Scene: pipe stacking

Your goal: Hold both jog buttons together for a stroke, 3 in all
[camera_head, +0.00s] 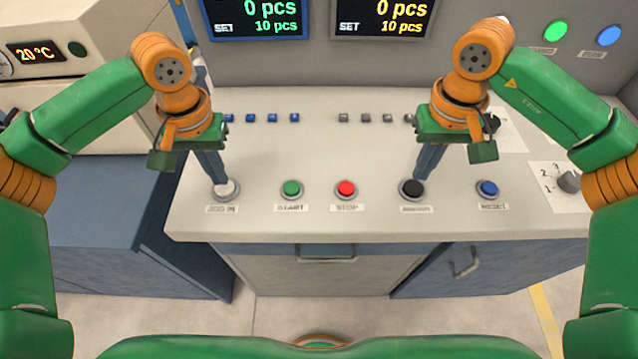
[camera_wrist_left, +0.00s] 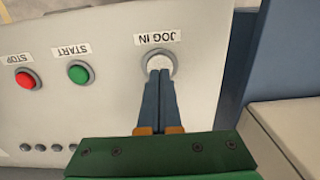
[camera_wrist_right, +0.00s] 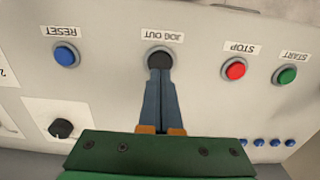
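The white jog-in button (camera_head: 228,188) sits at the left of the panel's front row. It also shows in the left wrist view (camera_wrist_left: 159,62). My left gripper (camera_head: 222,180) has its fingers together, with the tips at this button. The black jog-out button (camera_head: 412,188) is right of the red one and shows in the right wrist view (camera_wrist_right: 159,58). My right gripper (camera_head: 416,178) is also shut, with its tips at the black button. I cannot tell whether either button is pressed down. Neither gripper holds anything.
A green START button (camera_head: 291,189) and a red STOP button (camera_head: 346,189) lie between the grippers. A blue RESET button (camera_head: 487,188) is to the right. Two displays (camera_head: 255,18) (camera_head: 382,18) behind read 0 pcs, set 10 pcs. A rotary knob (camera_head: 568,182) is at far right.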

